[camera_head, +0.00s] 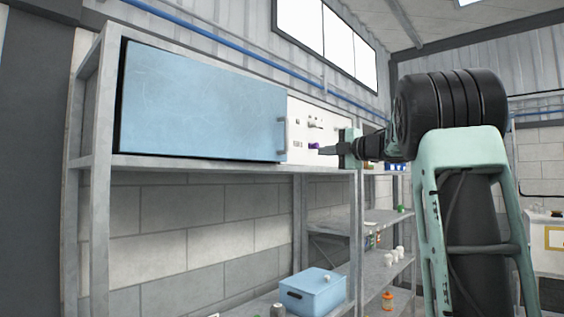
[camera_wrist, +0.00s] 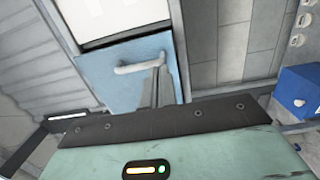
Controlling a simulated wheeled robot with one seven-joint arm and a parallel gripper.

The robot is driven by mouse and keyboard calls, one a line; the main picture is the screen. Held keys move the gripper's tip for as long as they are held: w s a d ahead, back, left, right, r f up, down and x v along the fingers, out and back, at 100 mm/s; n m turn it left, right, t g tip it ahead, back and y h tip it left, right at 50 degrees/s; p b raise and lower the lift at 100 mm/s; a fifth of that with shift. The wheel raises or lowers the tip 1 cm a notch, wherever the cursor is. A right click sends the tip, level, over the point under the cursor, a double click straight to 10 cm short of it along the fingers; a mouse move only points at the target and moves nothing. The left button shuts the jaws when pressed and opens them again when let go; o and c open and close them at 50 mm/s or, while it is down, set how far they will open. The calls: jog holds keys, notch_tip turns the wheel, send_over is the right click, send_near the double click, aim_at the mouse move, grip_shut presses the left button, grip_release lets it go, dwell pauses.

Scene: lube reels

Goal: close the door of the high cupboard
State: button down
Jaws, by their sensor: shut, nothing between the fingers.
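The high cupboard has a light blue door (camera_head: 200,105) at the upper left of the head view, on top of a grey metal rack. Its pale handle (camera_head: 282,136) is upright near the door's right edge. A dark strip shows along the door's left edge; I cannot tell how far the door stands from its frame. My gripper (camera_head: 324,150) is shut and empty, just right of the handle, apart from it in the picture. In the wrist view the blue door (camera_wrist: 105,76) and its handle (camera_wrist: 142,66) show close by, with my fingers (camera_wrist: 155,92) near the handle.
A blue lidded box (camera_head: 313,292) stands on a lower shelf; a darker blue box (camera_wrist: 300,92) shows in the wrist view. Small bottles and white cups (camera_head: 392,257) stand on the shelves to the right. A rack post (camera_head: 356,215) stands below my gripper.

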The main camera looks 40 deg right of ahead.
jog(key=a, duration=0.2)
jog(key=p, duration=0.7)
send_near(283, 157)
jog(key=shift+h, duration=0.4)
jog(key=w, duration=0.5)
jog(key=shift+w+r, duration=0.25)
jog(key=shift+r, duration=0.1)
jog(key=shift+w+f, duration=0.2)
jog(key=shift+w, duration=0.5)
